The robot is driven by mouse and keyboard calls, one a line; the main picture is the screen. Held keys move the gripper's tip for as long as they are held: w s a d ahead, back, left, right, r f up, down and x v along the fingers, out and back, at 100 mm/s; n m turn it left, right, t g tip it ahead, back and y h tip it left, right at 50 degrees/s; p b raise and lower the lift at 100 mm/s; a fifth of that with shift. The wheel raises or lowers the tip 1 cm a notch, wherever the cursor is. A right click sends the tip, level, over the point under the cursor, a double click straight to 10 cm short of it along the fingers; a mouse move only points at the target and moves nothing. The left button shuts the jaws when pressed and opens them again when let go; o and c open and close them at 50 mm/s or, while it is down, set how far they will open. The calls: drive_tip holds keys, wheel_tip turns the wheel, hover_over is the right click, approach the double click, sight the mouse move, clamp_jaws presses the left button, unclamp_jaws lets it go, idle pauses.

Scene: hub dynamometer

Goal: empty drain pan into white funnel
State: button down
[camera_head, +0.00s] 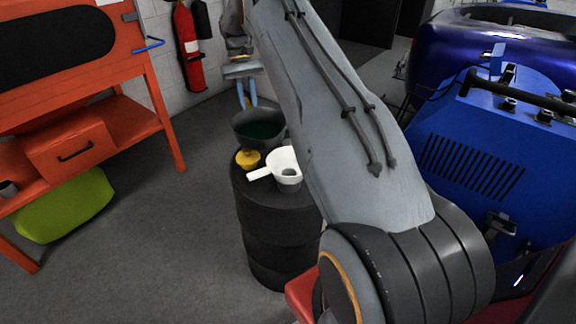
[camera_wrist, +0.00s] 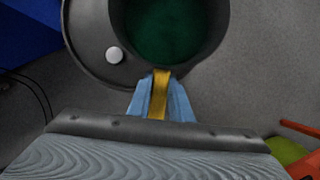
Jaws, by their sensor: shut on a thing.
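The drain pan (camera_head: 246,117) is a dark grey round pan with dark green liquid in it, held roughly level at the back edge of the black drum. It also fills the top of the wrist view (camera_wrist: 222,35). My gripper (camera_head: 247,100) has light blue fingers, which close on the pan's yellow handle (camera_wrist: 160,92) in the wrist view. The white funnel (camera_head: 285,158), with a side handle pointing left, stands on the drum top, in front of and right of the pan. I cannot make out the funnel in the wrist view.
The black drum (camera_head: 265,222) stands on grey floor. A small yellow object (camera_head: 248,159) is on its left side. A white round cap (camera_wrist: 114,54) shows beside the pan. An orange bench (camera_head: 95,130) stands left, a blue machine (camera_head: 480,150) right. Floor between bench and drum is clear.

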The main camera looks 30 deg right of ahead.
drive_tip(key=w+d+f+b, duration=0.3)
drive_tip(key=d+b, duration=0.4)
drive_tip(key=b, duration=0.4)
drive_tip(key=shift+w+f+m, duration=0.25)
drive_tip(key=shift+w+m, duration=0.15)
drive_tip(key=shift+w, duration=0.3)
drive_tip(key=shift+d, duration=0.1)
